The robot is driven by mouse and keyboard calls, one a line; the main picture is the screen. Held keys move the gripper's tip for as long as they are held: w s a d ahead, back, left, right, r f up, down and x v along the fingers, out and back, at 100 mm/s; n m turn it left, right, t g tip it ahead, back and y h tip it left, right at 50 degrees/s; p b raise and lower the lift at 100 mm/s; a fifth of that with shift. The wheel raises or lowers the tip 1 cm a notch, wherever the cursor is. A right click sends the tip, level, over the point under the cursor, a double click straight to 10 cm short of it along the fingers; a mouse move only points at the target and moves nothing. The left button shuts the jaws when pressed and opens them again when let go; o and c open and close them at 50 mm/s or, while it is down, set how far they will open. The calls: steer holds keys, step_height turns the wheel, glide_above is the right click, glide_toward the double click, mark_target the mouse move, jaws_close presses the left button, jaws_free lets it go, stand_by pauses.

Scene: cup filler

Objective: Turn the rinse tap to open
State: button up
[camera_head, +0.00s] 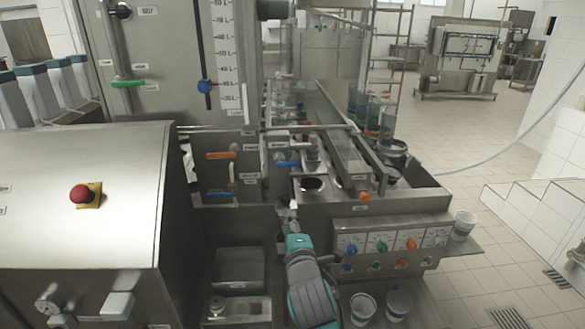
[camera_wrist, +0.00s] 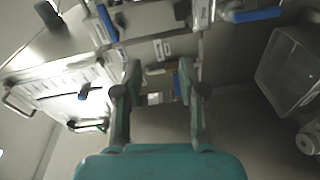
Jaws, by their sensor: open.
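Several lever taps are in view, and their labels are too small to read, so I cannot tell which is the rinse tap. In the head view a blue-handled tap (camera_head: 288,164) sits by the round opening, an orange-handled tap (camera_head: 222,155) is to its left, and a lower blue handle (camera_head: 220,195) is below that. My gripper (camera_wrist: 159,72) is open, with its two fingers apart and labels and pipework visible beyond them. A blue handle (camera_wrist: 255,15) is at the upper right of the wrist view, apart from the fingers. My gripper's tips are hard to make out in the head view.
A control panel with coloured knobs (camera_head: 382,246) is at right. Grey bins (camera_head: 240,268) stand below the taps. A steel cabinet with a red emergency button (camera_head: 80,194) is at left. White buckets (camera_head: 363,307) stand on the floor near my arm.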

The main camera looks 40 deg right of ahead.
steer(key=h, duration=0.2)
glide_toward(293, 165)
steer(key=shift+g, duration=0.3)
steer(key=x, duration=1)
steer(key=shift+w+r, duration=0.2)
steer(key=shift+w, duration=0.15)
jaws_close()
